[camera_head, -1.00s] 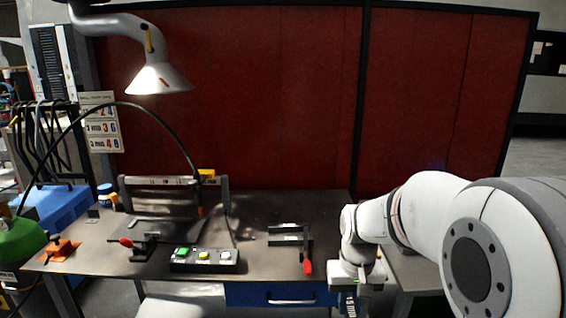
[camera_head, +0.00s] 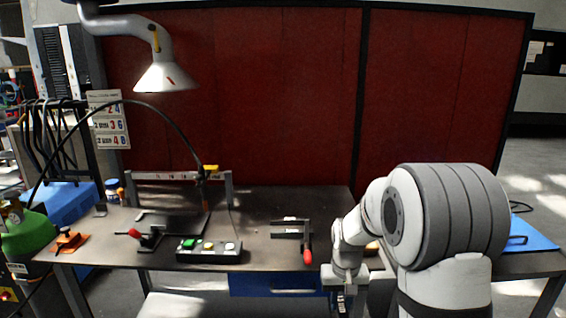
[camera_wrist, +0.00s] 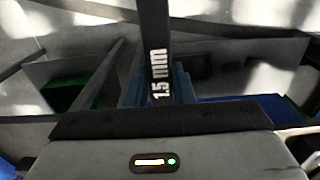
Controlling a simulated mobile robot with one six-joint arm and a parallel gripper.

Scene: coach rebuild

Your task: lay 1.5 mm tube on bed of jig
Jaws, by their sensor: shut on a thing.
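My gripper (camera_head: 341,298) hangs at the front edge of the bench, right of the blue drawer, pointing down. It is shut on a dark bar-like tube (camera_wrist: 159,45) printed "1.5 mm" in white, which stands upright in the wrist view in front of the blue finger parts. In the head view the tube is too small and dark to make out clearly. The likely jig (camera_head: 172,222) is a dark flat bed on the left of the bench, with a red-handled clamp (camera_head: 142,235) at its front and a raised rail behind it. The bed is well left of my gripper.
A button box (camera_head: 209,250) stands before the jig. A red-handled clamp (camera_head: 306,240) lies between the jig and my gripper. A black hose arches above the bench, and a lamp (camera_head: 166,77) hangs over it. The bench's back middle is clear. A blue mat (camera_head: 527,238) lies far right.

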